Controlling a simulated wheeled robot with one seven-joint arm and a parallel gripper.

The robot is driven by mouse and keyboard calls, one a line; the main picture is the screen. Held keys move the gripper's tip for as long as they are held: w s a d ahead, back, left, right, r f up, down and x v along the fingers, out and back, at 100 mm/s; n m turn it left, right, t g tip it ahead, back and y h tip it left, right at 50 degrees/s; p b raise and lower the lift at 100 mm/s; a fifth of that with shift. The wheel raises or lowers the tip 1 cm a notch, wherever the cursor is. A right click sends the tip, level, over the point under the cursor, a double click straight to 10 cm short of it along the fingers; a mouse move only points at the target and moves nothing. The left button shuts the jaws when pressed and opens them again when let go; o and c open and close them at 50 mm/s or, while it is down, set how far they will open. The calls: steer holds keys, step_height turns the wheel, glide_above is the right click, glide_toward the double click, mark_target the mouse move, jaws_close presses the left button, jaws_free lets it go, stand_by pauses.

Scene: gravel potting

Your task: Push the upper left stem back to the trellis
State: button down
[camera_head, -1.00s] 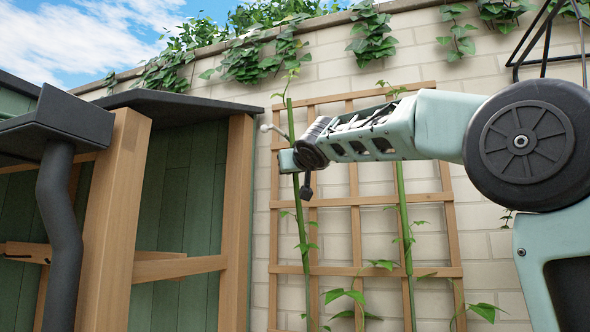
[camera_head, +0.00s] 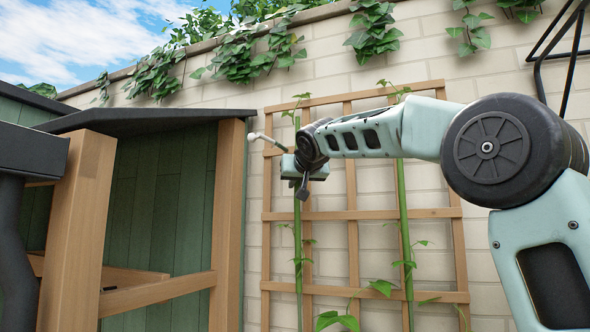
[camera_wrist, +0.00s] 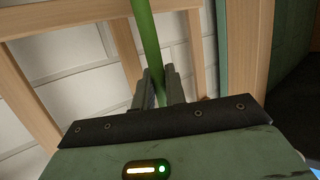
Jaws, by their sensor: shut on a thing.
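The upper left stem (camera_head: 298,235) is a green stalk standing nearly upright in front of the left part of the wooden trellis (camera_head: 380,214). In the head view its leafy tip shows just above my gripper (camera_head: 302,180), which hides a stretch of the upper stem. In the wrist view the stem (camera_wrist: 147,40) runs down between the two grey fingers of my gripper (camera_wrist: 156,88), which are shut on it. Trellis slats (camera_wrist: 185,50) show behind the stem. I cannot tell whether the stem touches the trellis. A second stem (camera_head: 403,225) stands further right against the trellis.
A green shed (camera_head: 165,200) with wooden posts stands close on the left. A pale brick wall (camera_head: 300,75) is behind the trellis, with ivy (camera_head: 255,50) along its top. A white-tipped rod (camera_head: 253,137) sticks out left of my gripper. A black metal frame (camera_head: 560,50) is at upper right.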

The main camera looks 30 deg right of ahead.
steer(key=shift+w+d+r, duration=0.1)
steer(key=shift+w+d, duration=0.1)
steer(key=shift+d, duration=0.15)
steer(key=c, duration=1.5)
jaws_free()
steer(key=shift+w+d, duration=0.1)
steer(key=shift+o, duration=0.2)
